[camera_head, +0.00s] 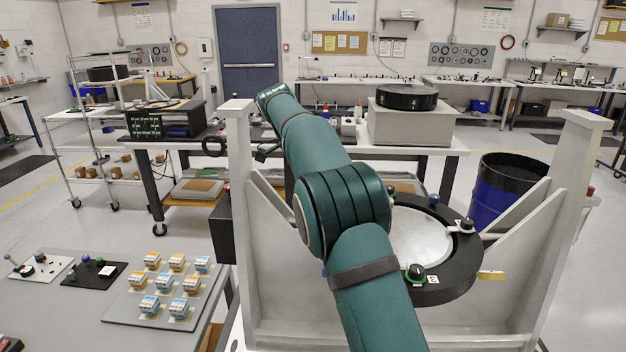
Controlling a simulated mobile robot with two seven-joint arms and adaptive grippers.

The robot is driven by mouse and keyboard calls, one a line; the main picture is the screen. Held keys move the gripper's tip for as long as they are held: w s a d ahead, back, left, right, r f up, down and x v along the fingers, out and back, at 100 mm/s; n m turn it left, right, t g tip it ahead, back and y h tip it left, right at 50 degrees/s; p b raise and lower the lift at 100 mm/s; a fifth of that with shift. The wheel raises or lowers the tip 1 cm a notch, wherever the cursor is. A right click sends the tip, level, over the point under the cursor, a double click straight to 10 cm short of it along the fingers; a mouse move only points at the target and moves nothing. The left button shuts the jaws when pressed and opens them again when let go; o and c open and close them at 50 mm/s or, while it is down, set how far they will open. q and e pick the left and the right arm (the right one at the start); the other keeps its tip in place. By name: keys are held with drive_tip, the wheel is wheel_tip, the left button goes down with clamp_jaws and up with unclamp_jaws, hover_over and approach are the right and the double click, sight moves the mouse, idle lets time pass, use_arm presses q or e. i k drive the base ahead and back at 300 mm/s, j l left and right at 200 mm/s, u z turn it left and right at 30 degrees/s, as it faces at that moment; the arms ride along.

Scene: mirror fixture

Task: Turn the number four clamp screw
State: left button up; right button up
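The mirror fixture holds a round, pale mirror (418,240) in a thick black ring (458,284) between two light grey uprights. Several clamps sit around the ring. A clamp screw with a dark green knob (416,272) is at the near side, beside a small white marked tag (433,280). A clamp with a white body and dark knob (466,226) is at the right. A blue knob (433,199) is at the far side. I cannot read which clamp is number four. My green arm crosses in front and hides the ring's left part. No gripper fingers are clearly visible.
The left upright (238,200) and right upright (570,200) flank the ring, with slanted braces. A yellow tag (491,275) sticks out at the ring's right. A blue drum (497,205) stands behind. A grey table with several small blocks (178,262) is at left.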

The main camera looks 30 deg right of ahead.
sight(466, 226)
drive_tip(key=k, duration=1)
